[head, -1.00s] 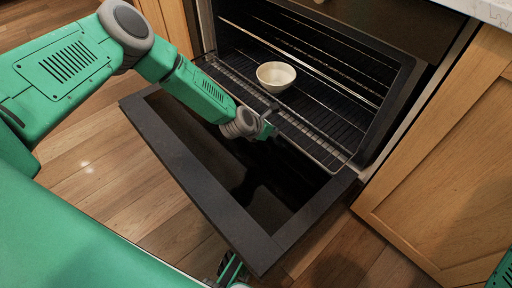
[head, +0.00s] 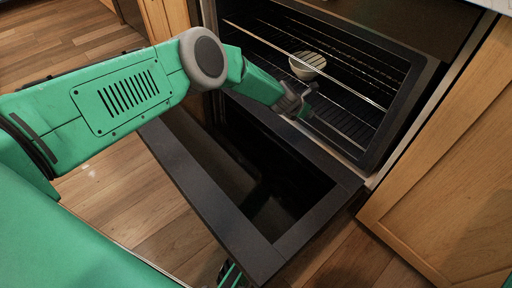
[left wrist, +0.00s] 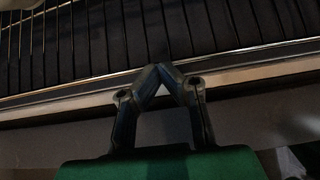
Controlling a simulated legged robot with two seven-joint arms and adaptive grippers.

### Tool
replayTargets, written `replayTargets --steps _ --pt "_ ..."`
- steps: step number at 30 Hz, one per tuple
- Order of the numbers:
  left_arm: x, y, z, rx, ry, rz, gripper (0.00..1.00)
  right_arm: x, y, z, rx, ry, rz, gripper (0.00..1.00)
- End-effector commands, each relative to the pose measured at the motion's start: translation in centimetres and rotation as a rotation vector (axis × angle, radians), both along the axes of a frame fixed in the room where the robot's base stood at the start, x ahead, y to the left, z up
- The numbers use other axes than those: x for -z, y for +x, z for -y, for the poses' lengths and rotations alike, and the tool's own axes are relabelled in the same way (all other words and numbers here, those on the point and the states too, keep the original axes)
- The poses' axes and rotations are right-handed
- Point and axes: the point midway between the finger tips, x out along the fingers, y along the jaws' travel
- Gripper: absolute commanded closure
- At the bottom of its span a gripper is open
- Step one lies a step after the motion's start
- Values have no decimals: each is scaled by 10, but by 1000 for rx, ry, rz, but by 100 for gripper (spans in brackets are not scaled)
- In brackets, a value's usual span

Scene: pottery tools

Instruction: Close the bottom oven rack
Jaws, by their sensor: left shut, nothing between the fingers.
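The oven stands with its door (head: 215,195) folded down. The bottom rack (head: 345,122) is a dark wire grid inside the oven, with its front edge close to the opening; its front bar (left wrist: 60,97) crosses the left wrist view. My left gripper (head: 303,112) is shut and empty at the rack's front edge. Its fingertips (left wrist: 158,70) meet over the front bar in the left wrist view; whether they touch it I cannot tell.
The lowered door juts out over the wooden floor (head: 110,185), below my left arm. The oven's side frame (head: 400,120) and a wooden cabinet (head: 450,170) stand to the right. Another cabinet (head: 165,18) is to the left.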

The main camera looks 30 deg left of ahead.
Motion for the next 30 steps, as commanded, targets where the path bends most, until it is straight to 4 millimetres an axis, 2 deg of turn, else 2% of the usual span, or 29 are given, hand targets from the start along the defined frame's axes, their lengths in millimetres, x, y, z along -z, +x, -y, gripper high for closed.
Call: replayTargets --steps 12,30 --pt "1 15 7 1 2 0 100 0 0 0 0 0 0 0" --pt "0 16 7 0 -1 2 100 0 0 0 0 0 0 0"
